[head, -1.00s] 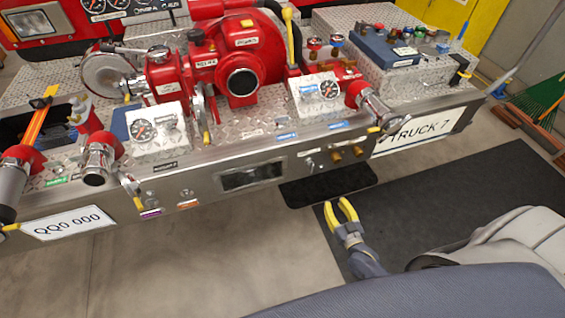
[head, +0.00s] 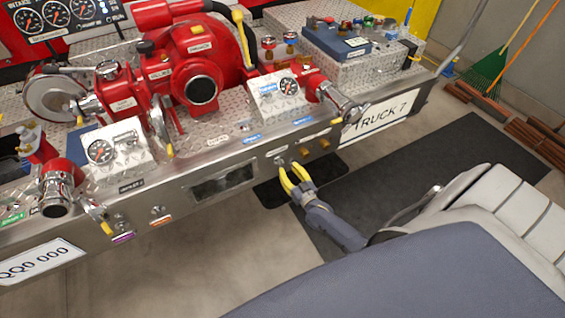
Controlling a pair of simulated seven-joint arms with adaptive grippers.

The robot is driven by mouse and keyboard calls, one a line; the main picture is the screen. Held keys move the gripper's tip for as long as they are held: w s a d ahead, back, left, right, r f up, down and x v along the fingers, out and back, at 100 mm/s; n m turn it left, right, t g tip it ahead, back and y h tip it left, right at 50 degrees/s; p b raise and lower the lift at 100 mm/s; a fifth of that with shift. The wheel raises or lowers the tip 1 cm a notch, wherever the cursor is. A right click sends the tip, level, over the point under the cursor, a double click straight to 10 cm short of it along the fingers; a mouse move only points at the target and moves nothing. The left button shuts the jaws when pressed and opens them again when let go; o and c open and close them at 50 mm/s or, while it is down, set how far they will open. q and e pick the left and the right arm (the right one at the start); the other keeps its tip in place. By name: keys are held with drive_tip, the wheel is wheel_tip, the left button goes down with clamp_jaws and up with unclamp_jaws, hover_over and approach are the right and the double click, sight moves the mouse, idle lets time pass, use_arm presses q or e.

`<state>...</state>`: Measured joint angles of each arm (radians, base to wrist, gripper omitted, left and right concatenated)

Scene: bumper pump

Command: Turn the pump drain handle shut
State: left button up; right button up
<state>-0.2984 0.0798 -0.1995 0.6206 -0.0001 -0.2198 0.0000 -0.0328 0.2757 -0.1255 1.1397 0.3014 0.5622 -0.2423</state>
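The red pump (head: 205,60) sits on the diamond-plate bumper. On the bumper's front face is a small metal knob-like fitting (head: 279,160), possibly the drain handle; its label is too small to read. Two brass caps (head: 307,150) sit just right of it. My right gripper (head: 290,168), with yellow fingers, is open. Its fingertips are just below and right of the small fitting in the picture; I cannot tell whether they touch it. My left gripper is not in view.
The chrome outlet (head: 345,105) juts out at the bumper's right, above the TRUCK 7 plate (head: 385,118). A yellow-handled lever (head: 93,210) hangs at the left. A black mat (head: 420,180) lies on the floor.

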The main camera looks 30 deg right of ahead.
sight(284, 164)
drive_tip(key=shift+w+d, duration=0.2)
drive_tip(key=shift+w, duration=2.4)
clamp_jaws()
